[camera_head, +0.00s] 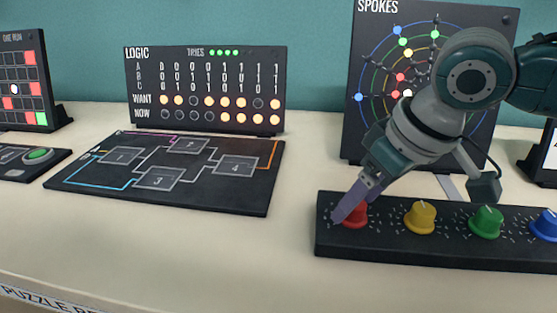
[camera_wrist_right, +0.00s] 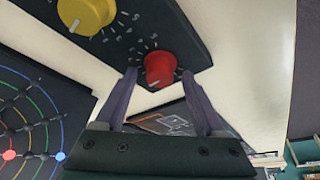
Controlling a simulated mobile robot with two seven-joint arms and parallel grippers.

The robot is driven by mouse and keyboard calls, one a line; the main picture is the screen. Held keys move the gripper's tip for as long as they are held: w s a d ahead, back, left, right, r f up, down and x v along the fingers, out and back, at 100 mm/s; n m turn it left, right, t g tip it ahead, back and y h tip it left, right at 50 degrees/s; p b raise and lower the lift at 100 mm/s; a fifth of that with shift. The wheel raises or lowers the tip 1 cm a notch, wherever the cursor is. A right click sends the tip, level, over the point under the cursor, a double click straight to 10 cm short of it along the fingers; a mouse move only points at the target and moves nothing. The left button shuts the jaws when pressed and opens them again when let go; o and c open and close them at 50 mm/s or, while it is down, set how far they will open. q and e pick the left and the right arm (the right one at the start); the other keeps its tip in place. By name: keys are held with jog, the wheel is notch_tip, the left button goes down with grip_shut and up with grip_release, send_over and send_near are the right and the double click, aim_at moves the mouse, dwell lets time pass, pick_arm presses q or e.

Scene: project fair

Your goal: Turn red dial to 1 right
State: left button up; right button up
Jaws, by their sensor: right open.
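The red dial (camera_head: 354,216) sits at the left end of a black dial box (camera_head: 440,254) at the front right of the table. It also shows in the right wrist view (camera_wrist_right: 160,68), with tick marks and small numbers around it. My right gripper (camera_head: 345,212) comes down from the upper right over it. In the wrist view my right gripper (camera_wrist_right: 158,75) is open, with one finger on each side of the red dial. I cannot tell whether the fingers touch it. My left gripper is not in view.
Yellow (camera_head: 420,217), green (camera_head: 486,222) and blue (camera_head: 545,226) dials stand in a row to the right. The SPOKES board (camera_head: 365,40) stands behind. The LOGIC board (camera_head: 205,55) and a black tile panel (camera_head: 100,178) are to the left. The table front (camera_head: 180,260) is clear.

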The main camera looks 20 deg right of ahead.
grip_shut()
dwell(0.6)
